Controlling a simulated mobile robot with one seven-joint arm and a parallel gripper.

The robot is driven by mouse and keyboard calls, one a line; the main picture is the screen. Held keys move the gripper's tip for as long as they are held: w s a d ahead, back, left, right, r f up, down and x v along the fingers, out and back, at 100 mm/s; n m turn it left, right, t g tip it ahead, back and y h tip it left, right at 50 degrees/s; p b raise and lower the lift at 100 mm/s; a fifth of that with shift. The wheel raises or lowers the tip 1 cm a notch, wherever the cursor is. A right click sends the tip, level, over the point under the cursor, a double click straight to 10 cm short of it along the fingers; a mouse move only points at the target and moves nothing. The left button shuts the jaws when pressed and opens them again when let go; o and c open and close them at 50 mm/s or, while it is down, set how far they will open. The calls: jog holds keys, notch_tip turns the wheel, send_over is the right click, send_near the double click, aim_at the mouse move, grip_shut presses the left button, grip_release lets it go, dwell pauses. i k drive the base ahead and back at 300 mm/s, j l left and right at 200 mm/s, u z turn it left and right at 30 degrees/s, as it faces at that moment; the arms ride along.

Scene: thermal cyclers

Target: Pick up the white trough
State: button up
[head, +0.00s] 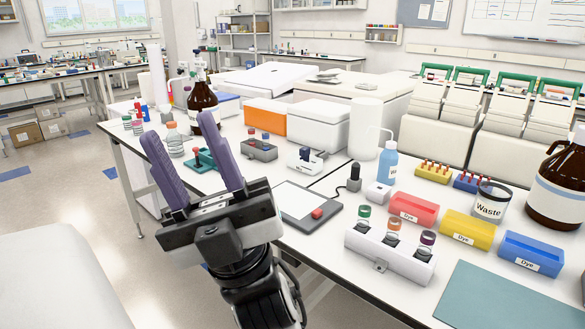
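No piece is plainly marked as the white trough. The likeliest match is a long white holder (375,264) at the near side of the bench, right of centre, with several small vials with green, orange and purple caps in it. A white box (318,127) farther back is another white container. My gripper (186,140) has two purple fingers, spread wide apart with nothing between them. It is at the left, in front of the bench edge in the picture, apart from the white holder.
Red (413,210), yellow (467,234) and blue (530,254) dye boxes stand right of the holder. A Waste beaker (489,204), a blue wash bottle (387,165), a grey scale (300,207) and brown bottles (560,190) stand around. A teal mat (505,300) lies clear at the front right.

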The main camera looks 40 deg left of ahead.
aim_at(314, 166)
jog(key=u, duration=1.15)
jog(key=i+l+u, duration=0.2)
jog(key=l, duration=0.15)
jog(key=i+l+u, duration=0.25)
jog(key=i+l, duration=0.1)
jog(key=l, duration=0.15)
jog(key=i+l, duration=0.1)
jog(key=l, duration=0.2)
jog(key=i+j, duration=0.7)
jog(key=i, duration=0.3)
